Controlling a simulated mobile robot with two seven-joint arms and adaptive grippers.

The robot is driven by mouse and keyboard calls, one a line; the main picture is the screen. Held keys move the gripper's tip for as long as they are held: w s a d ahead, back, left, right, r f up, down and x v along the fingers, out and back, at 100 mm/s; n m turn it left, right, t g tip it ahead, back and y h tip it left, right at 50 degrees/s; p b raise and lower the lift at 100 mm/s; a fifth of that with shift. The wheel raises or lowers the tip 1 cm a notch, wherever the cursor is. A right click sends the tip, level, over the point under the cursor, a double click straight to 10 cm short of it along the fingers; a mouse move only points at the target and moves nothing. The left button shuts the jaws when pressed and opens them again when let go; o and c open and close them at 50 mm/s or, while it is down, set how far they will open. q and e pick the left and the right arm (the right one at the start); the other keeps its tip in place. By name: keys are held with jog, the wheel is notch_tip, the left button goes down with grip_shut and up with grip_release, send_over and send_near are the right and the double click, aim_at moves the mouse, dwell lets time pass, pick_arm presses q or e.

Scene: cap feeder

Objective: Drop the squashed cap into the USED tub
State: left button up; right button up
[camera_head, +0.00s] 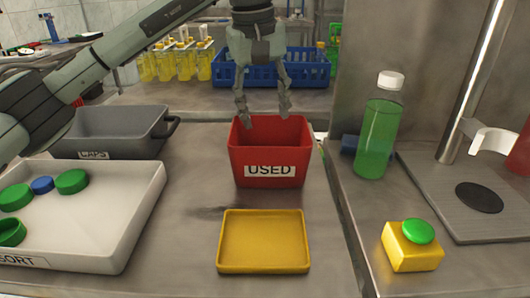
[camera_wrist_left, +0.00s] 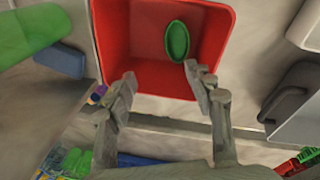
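The red USED tub (camera_head: 268,151) stands in the middle of the table in the head view. My left gripper (camera_head: 265,108) hangs over the tub's back part, pointing down, with its fingers spread apart. In the left wrist view the open fingers (camera_wrist_left: 160,88) have nothing between them. A green oval cap (camera_wrist_left: 177,41), narrow as if squashed, is inside the red tub (camera_wrist_left: 131,71) in the wrist view, apart from the fingertips. The tub's front wall hides this cap in the head view. My right gripper does not show.
A white SORT tray (camera_head: 140,215) with several caps sits at left, a grey bin (camera_head: 110,133) behind it. A yellow tray (camera_head: 263,241) lies in front of the tub. A green bottle (camera_head: 378,135) and a yellow block with green button (camera_head: 411,246) stand right. A blue crate (camera_head: 300,72) is behind.

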pick_arm(q)
notch_tip(320, 180, up, 12)
jog(key=s+a, duration=0.1)
jog(key=shift+s, duration=0.35)
jog(key=shift+a+f, duration=0.1)
dwell(0.3)
